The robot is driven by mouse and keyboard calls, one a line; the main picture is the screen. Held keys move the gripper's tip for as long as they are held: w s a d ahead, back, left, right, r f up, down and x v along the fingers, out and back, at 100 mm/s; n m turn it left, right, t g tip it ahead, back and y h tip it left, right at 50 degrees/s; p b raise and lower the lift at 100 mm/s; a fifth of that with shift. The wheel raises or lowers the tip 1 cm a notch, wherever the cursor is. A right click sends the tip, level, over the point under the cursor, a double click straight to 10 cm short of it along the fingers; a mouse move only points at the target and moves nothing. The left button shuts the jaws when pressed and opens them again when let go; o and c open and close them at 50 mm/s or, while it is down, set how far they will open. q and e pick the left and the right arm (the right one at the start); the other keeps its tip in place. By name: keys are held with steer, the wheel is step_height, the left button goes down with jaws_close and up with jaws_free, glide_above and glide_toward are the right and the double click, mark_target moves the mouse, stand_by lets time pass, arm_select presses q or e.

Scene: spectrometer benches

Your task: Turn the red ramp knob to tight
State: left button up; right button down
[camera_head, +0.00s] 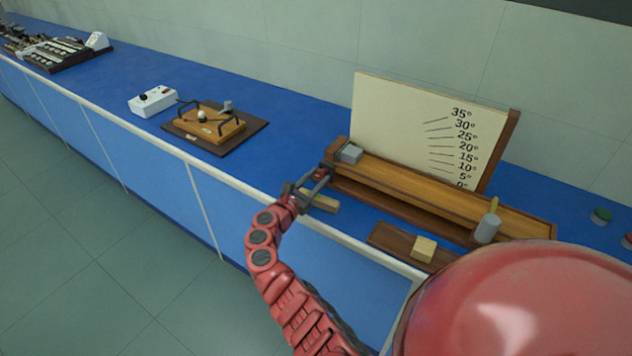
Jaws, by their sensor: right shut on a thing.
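The wooden ramp (440,192) lies along the blue bench, with an upright angle board (410,118) behind it marked from 0° to 35°. The red ramp knob (321,173) sits at the ramp's left end, partly hidden by the fingers. My right gripper (318,181) is at that end, shut on the red knob. Its fingers lie around the knob, and I cannot make out the knob's setting. A grey block (349,154) rests on the ramp's left end. My left gripper is out of view.
A wooden strip (324,202) lies just below my right gripper. A tray (385,236) with a pale block (423,249) and a grey cylinder (487,228) are in front of the ramp. A wooden board with handles (217,127) and a white box (153,101) stand farther left.

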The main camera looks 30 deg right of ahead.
steer(key=shift+f+m+b, duration=0.15)
steer(key=shift+m+b, duration=0.6)
steer(key=shift+m, duration=0.15)
steer(key=m+b, duration=0.4)
steer(key=b, duration=0.1)
steer(key=m+b, duration=0.5)
steer(key=b, duration=0.1)
steer(key=m+b, duration=0.5)
steer(key=shift+s+f, duration=0.1)
steer(key=shift+f, duration=0.2)
steer(key=shift+r+m+b, duration=0.15)
steer(key=shift+m+b, duration=1.25)
steer(key=shift+b, duration=0.15)
steer(key=shift+c, duration=2.3)
jaws_free()
steer(key=shift+r, duration=0.1)
